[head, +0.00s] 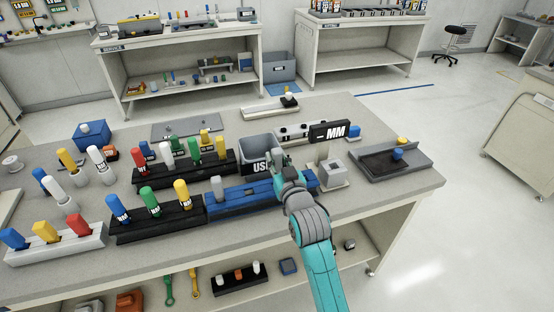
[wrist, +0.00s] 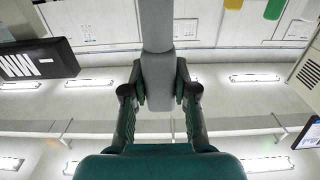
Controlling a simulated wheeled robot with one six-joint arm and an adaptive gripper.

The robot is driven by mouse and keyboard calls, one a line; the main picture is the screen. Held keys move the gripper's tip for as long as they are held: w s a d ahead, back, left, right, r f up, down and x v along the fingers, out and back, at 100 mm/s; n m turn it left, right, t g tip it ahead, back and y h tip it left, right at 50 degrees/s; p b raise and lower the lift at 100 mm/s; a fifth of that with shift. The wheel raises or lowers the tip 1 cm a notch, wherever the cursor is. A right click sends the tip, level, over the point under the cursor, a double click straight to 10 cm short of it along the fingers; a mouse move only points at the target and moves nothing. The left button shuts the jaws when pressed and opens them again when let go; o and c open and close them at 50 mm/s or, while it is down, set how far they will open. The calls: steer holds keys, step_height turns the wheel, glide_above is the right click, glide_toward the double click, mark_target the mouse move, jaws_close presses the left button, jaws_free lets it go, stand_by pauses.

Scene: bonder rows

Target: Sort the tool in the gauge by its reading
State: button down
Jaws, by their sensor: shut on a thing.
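My gripper (head: 279,163) is over the table at the right end of the blue rack. In the wrist view my gripper (wrist: 159,92) is shut on a grey tool (wrist: 157,30), which stands between the two fingers. In the head view the held tool is hard to make out against the gripper. The gauge (head: 333,174), a pale grey block, stands just right of my gripper and apart from it. Its black display (head: 330,132) reads a dash and "MM"; the display's edge also shows in the wrist view (wrist: 38,60).
A grey bin (head: 257,141) lettered "USE", partly hidden, stands behind my gripper. The blue rack (head: 232,197) and black racks (head: 158,228) with coloured tools lie left. A dark tray (head: 380,168) with a yellow-and-blue piece (head: 399,150) lies right. A white rack (head: 55,250) is front left.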

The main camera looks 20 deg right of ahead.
steer(key=shift+f, duration=0.85)
steer(key=shift+f, duration=0.35)
steer(key=shift+f, duration=1.4)
steer(key=c, duration=0.8)
jaws_free()
steer(key=shift+f, duration=0.1)
steer(key=s, duration=1.2)
